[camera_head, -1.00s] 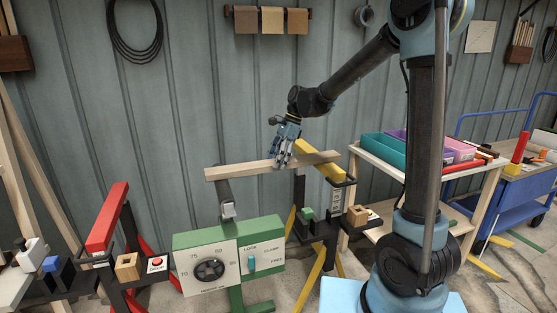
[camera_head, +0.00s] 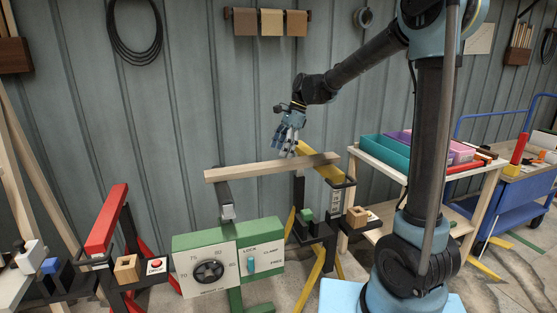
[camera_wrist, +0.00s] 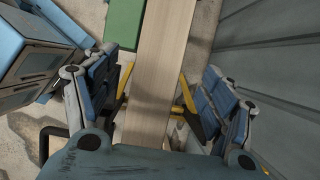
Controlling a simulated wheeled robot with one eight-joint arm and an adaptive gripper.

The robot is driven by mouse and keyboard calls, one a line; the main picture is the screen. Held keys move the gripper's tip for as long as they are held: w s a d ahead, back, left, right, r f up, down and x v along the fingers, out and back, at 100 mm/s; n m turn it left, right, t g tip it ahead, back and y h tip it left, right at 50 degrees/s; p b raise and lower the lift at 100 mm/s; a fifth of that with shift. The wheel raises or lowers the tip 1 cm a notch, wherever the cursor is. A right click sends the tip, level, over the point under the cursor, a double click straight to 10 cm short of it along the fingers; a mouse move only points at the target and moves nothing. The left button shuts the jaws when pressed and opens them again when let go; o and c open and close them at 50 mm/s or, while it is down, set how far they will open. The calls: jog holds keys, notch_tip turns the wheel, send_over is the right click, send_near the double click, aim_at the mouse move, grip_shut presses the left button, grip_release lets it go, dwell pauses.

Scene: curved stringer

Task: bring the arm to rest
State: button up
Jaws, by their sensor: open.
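My gripper (camera_head: 287,151) is in the head view, pointing down above the right part of a pale wooden stringer (camera_head: 250,170). In the wrist view my gripper (camera_wrist: 158,110) has its fingers spread wide on either side of the stringer (camera_wrist: 160,55), with nothing between them that I can see being gripped. The stringer lies across a grey support at its left and the yellow stand (camera_head: 322,163) at its right. In the head view the fingertips appear just above the stringer; the exact gap is hard to tell.
A green panel (camera_head: 228,231) with a dial and a lock lever stands in front. A red stand (camera_head: 106,222) is at left. A shelf with a teal bin (camera_head: 384,152) and a purple bin is at right. A blue cart (camera_head: 515,196) stands beyond. The wall is close behind.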

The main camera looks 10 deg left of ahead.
jog(key=v, duration=0.6)
jog(key=s+d+f+n+t, duration=0.1)
jog(key=s+d+n, duration=0.1)
jog(key=s+d, duration=0.35)
jog(key=s+d+f+n+t+h, duration=0.1)
jog(key=s+d+n, duration=0.1)
jog(key=d, duration=0.7)
jog(key=s+d+f+n+t, duration=0.1)
jog(key=s+d, duration=0.2)
jog(key=d, duration=0.4)
jog(key=s+d+f+n+t+h, duration=0.1)
jog(key=s+d+f+n+h, duration=0.2)
jog(key=s+d+f, duration=1.2)
jog(key=n, duration=0.3)
jog(key=shift+s+n+t, duration=0.3)
jog(key=shift+n, duration=0.1)
